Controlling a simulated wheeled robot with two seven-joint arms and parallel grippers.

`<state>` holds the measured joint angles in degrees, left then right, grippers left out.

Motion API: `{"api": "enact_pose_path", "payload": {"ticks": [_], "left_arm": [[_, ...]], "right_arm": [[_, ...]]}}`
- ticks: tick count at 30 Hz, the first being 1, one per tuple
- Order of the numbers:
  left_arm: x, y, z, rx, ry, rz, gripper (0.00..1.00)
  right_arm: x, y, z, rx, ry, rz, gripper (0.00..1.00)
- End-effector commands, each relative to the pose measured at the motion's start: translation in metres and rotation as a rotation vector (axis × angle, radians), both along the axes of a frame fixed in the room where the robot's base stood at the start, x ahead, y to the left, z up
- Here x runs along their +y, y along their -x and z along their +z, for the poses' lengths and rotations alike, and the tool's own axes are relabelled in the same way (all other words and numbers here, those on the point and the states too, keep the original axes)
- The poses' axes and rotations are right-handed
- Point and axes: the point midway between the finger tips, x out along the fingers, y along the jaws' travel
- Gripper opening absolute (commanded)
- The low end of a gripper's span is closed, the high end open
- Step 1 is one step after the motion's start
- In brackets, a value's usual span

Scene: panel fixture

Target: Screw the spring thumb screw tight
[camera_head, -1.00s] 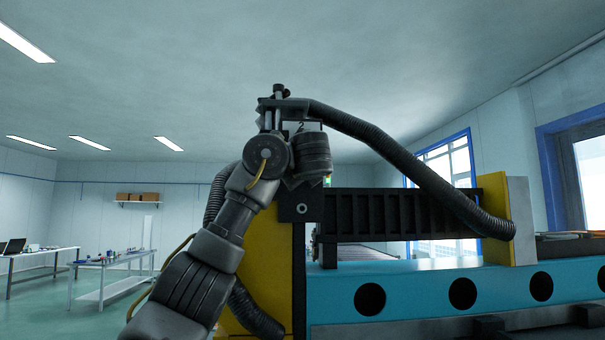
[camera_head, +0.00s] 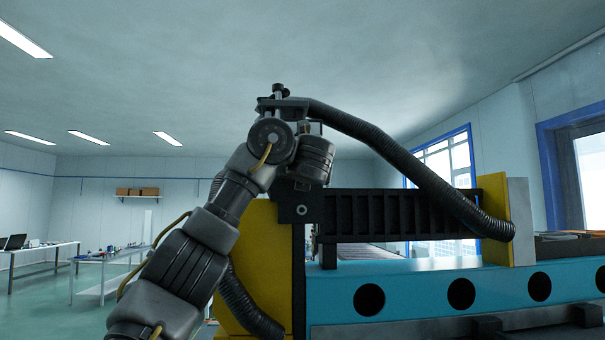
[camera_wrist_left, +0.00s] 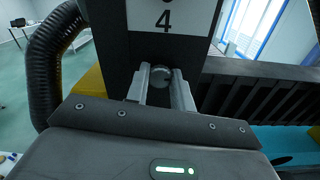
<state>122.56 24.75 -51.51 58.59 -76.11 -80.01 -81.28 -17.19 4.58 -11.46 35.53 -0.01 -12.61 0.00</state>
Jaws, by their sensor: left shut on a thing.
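How far the screw is seated cannot be seen. In the head view my left arm (camera_head: 222,228) reaches up to the fixture, and its wrist hides the fingers and the screw. My right gripper is in neither view.
A black ribbed hose (camera_head: 370,145) arches from the fixture top to a yellow plate (camera_head: 496,195) at right. A blue beam (camera_head: 420,290) with round holes runs below the black ribbed rail (camera_head: 400,214). Tables (camera_head: 110,262) stand far left. Open floor lies at left.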

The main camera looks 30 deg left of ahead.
Motion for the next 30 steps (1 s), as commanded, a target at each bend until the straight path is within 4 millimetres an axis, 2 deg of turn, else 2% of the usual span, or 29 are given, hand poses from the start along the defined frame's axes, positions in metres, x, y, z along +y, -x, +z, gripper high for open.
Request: {"api": "enact_pose_path", "payload": {"ticks": [21, 22, 26, 30], "left_arm": [[-0.0004, -0.0001, -0.0002, 0.041, -0.055, -0.001, 0.01], [-0.0004, 0.0, 0.0, 0.041, -0.055, -0.001, 0.27], [-0.0004, 0.0001, 0.0002, 0.041, -0.055, -0.001, 0.44], [-0.0003, 0.0001, 0.0004, 0.04, -0.054, 0.0, 0.45]], "right_arm": [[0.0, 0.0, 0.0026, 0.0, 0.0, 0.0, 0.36], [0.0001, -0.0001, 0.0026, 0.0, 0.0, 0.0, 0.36], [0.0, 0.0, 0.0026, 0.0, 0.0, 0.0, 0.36], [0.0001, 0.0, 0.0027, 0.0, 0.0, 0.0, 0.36]]}}
